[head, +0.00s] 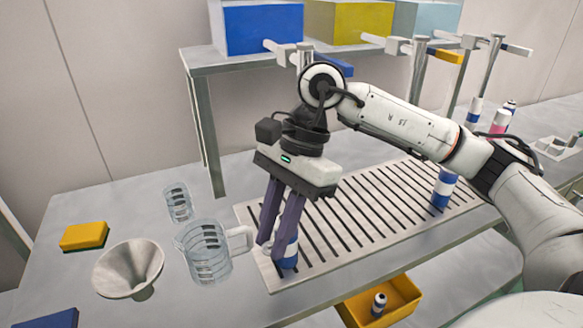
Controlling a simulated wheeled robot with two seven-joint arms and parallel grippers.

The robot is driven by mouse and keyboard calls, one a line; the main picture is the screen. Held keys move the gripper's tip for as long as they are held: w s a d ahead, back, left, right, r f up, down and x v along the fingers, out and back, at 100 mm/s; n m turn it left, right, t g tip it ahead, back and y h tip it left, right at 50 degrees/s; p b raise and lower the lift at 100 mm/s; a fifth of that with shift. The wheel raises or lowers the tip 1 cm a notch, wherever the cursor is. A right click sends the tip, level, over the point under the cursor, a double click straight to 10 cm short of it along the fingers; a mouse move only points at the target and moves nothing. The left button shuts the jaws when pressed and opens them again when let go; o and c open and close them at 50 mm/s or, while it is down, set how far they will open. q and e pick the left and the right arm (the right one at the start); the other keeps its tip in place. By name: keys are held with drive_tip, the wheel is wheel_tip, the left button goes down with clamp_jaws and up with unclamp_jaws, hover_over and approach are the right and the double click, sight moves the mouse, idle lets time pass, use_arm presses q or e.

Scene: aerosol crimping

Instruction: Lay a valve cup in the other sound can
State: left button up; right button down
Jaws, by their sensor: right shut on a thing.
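My right gripper (272,250) points down at the near left end of the slotted rack (262,273). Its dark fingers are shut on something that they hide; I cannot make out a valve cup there. A blue-and-white can (289,256) stands upright at the fingertips, partly behind them, so its top is hidden. I cannot tell whether the fingers touch it. Another blue-and-white can (442,190) stands farther right on the rack, its upper part partly covered by my right arm. My left gripper is out of view.
A measuring jug (207,255), a smaller beaker (177,203), a funnel (128,267) and a yellow block (84,236) stand left of the rack. A yellow bin (405,299) below the front edge holds a can (379,304). More cans (473,113) stand at back right. The rack's middle is clear.

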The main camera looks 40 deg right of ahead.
drive_tip(key=d+r+m+t+h, duration=0.1)
drive_tip(key=r+m, duration=0.1)
drive_tip(key=m, duration=0.2)
drive_tip(key=w+d+r+m+t, duration=0.1)
drive_tip(key=r+m+t, duration=0.1)
drive_tip(key=m, duration=0.3)
drive_tip(key=d+r+m+t+h+p, duration=0.1)
drive_tip(key=d+r+m, duration=0.1)
drive_tip(key=m, duration=0.3)
drive_tip(key=shift+w+r+t+h, duration=0.15)
drive_tip(key=shift+r, duration=0.3)
drive_tip(key=shift+w+r+t+h, duration=0.15)
drive_tip(key=shift+r, duration=0.3)
drive_tip(key=shift+w+d+r+m+h, duration=0.1)
drive_tip(key=shift+d+r+m+h, duration=0.1)
drive_tip(key=shift+m, duration=0.4)
drive_tip(key=shift+d+r+m+h, duration=0.1)
drive_tip(key=shift+m+h, duration=0.1)
drive_tip(key=shift+m, duration=0.4)
wheel_tip(320, 180, down, 4)
drive_tip(key=b, duration=0.3)
drive_tip(key=shift+f+b, duration=0.1)
drive_tip(key=shift+b, duration=0.2)
drive_tip(key=shift+f+b, duration=0.65)
